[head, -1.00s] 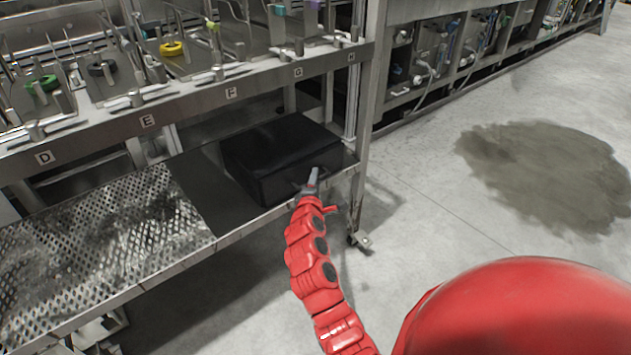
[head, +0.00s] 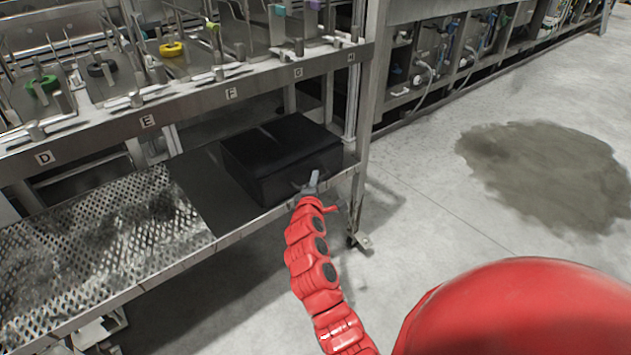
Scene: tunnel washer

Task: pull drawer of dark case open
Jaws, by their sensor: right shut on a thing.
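The dark case (head: 280,152) is a black box on the lower shelf, under the labels F to H. Its front faces my right arm. My right gripper (head: 311,184) is at the lower front of the case, towards its right side. It is shut on a part of the case front, which is too dark and too covered by the gripper to make out. No gap of an opened drawer shows on the front. My left gripper is not in view.
The lower shelf (head: 225,243) has a perforated metal panel (head: 90,250) on the left. The upper deck (head: 190,104) with rods and coloured rings overhangs the case. A rack leg (head: 366,130) stands to the right. The floor in front is clear, with a dark stain (head: 545,175).

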